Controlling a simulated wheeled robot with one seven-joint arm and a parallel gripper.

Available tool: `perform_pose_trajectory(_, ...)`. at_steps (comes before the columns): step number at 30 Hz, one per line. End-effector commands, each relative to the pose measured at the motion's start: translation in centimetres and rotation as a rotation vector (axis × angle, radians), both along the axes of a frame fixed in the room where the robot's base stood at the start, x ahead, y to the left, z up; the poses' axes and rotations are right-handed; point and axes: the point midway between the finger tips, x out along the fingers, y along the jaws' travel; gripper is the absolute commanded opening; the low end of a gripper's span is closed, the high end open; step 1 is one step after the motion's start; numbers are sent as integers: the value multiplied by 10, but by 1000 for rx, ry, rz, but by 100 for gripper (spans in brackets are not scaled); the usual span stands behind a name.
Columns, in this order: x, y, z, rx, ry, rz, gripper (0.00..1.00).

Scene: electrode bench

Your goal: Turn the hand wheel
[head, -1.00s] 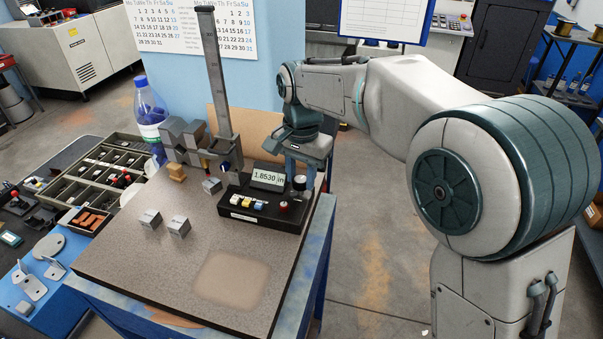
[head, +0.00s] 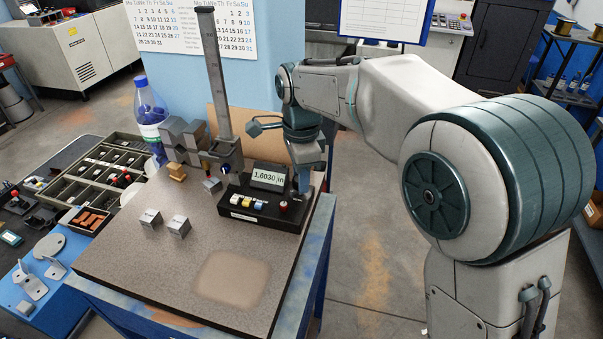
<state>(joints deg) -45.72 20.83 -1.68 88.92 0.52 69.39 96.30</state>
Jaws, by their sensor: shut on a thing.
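A black instrument base (head: 256,218) stands at the back right of the stone plate. It carries a tilted display (head: 268,177) reading 1.6030 in, a row of coloured buttons and a red knob (head: 283,206). My gripper (head: 303,188) points down at the right end of this base, shut on the hand wheel there. The gripper hides most or all of the wheel, and the contact itself does not show clearly. A tall grey graduated column (head: 216,75) with a carriage (head: 224,150) rises behind the base, to its left.
Grey blocks (head: 183,138) and a brass-coloured block (head: 177,172) stand near the column. A bottle (head: 151,118) and a parts tray (head: 80,185) are at the left. The plate's front is clear.

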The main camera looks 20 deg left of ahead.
Motion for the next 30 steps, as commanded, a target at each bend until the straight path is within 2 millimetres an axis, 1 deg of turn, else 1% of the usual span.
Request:
perform_pose_trajectory(1,1,1,3,6,-6,-14,8)
perform_pose_trajectory(7,1,1,3,6,-5,-54,8)
perform_pose_trajectory(20,1,1,3,7,-6,-61,8)
perform_pose_trajectory(21,1,1,3,7,-6,-61,40)
perform_pose_trajectory(22,1,1,3,6,-5,-61,48)
perform_pose_trajectory(23,1,1,3,6,-5,-61,53)
perform_pose_trajectory(30,0,0,1,3,-2,-61,53)
